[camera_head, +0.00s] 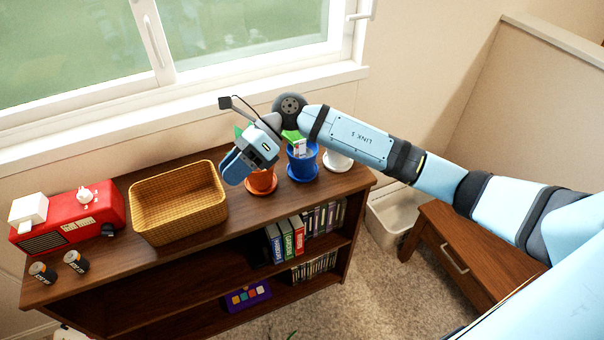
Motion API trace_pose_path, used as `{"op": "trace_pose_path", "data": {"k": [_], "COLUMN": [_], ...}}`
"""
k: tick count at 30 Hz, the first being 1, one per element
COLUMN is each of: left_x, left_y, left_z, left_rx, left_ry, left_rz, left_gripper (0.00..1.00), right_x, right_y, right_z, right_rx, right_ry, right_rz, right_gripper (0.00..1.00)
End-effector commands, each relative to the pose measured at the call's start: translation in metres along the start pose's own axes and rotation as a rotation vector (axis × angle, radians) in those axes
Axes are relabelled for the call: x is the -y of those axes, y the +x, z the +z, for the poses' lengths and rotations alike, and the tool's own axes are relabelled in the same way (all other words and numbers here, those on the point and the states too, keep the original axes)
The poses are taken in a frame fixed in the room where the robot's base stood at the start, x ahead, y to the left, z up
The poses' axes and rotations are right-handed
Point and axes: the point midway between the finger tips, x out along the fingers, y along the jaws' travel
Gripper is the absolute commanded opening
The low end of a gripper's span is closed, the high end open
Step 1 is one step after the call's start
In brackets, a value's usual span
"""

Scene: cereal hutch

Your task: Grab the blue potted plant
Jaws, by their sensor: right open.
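The blue potted plant (302,166) stands upright on a blue saucer on top of the brown shelf unit (115,262), near its back right. Its green top is partly hidden by my right arm and wrist. An orange pot (262,182) is to its left and a white pot (337,160) to its right. My right gripper (236,166) is open. In the picture it is left of the blue pot and overlaps the orange pot's upper left side. I cannot tell whether it touches that pot. My left gripper is not in view.
A wicker basket (180,236), a red radio-like box (70,224) and two batteries (60,268) occupy the left of the top. Books and cases fill the right shelves. A window sill runs behind. A small wooden table (470,250) and white bin (392,214) stand right.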

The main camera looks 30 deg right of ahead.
Motion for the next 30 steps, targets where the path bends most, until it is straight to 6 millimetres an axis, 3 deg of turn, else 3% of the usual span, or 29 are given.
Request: {"op": "trace_pose_path", "data": {"k": [1,6,10,15,19,30], "left_x": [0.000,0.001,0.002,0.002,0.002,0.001], "left_y": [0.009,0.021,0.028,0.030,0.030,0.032], "left_z": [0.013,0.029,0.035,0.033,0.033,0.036], "left_rx": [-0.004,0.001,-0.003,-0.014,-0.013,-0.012], "left_ry": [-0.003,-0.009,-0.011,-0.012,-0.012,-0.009], "left_rz": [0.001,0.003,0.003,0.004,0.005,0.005], "left_gripper": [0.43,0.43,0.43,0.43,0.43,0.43], "right_x": [0.022,0.064,0.077,0.079,0.084,0.114], "right_y": [-0.018,-0.103,-0.167,-0.213,-0.216,-0.187], "right_z": [-0.011,-0.027,-0.027,-0.025,-0.034,-0.083], "right_rx": [-0.146,-0.603,-0.850,-1.008,-1.037,-1.033], "right_ry": [-0.085,-0.241,-0.260,-0.241,-0.234,-0.235], "right_rz": [-0.070,-0.267,-0.382,-0.454,-0.463,-0.463], "right_gripper": [0.43,0.43,0.43,0.43,0.43,0.43]}}
